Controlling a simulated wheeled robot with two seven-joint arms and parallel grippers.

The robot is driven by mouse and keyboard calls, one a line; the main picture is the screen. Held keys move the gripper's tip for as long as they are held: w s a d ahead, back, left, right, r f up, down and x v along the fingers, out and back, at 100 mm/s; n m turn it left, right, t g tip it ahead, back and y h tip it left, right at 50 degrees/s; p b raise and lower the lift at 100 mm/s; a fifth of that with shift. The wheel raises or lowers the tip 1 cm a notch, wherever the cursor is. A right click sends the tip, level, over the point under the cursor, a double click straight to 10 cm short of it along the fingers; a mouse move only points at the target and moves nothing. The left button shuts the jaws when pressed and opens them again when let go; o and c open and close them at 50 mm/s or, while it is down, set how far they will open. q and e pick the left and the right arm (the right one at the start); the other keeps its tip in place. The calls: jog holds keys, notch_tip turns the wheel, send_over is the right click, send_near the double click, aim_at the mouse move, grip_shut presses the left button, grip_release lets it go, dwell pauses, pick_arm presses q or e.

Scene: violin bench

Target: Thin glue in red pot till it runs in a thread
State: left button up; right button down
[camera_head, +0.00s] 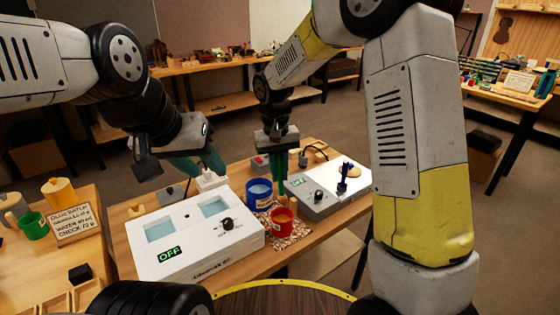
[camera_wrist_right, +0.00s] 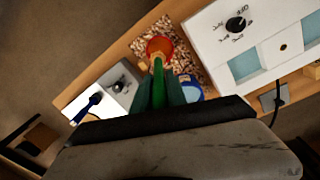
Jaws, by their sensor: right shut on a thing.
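The red pot (camera_head: 283,222) stands on a speckled mat (camera_head: 292,241) at the bench's front, beside the white glue-warmer box; it also shows in the right wrist view (camera_wrist_right: 160,45). A blue pot (camera_head: 259,194) with pale blue contents stands just behind it. My left gripper (camera_head: 204,168) hangs above a small white object (camera_head: 210,182), fingers apart.
The white box (camera_head: 195,240) has two pale wells, a knob and an "OFF" display. A grey device (camera_head: 325,192) with a dark blue item stands right of the pots. A green cup (camera_head: 33,226) and a written sign (camera_head: 75,223) stand on the left table.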

notch_tip(320, 180, down, 11)
jog(key=shift+f, duration=0.15)
dwell(0.5)
dwell(0.9)
jog(key=shift+r, duration=6.35)
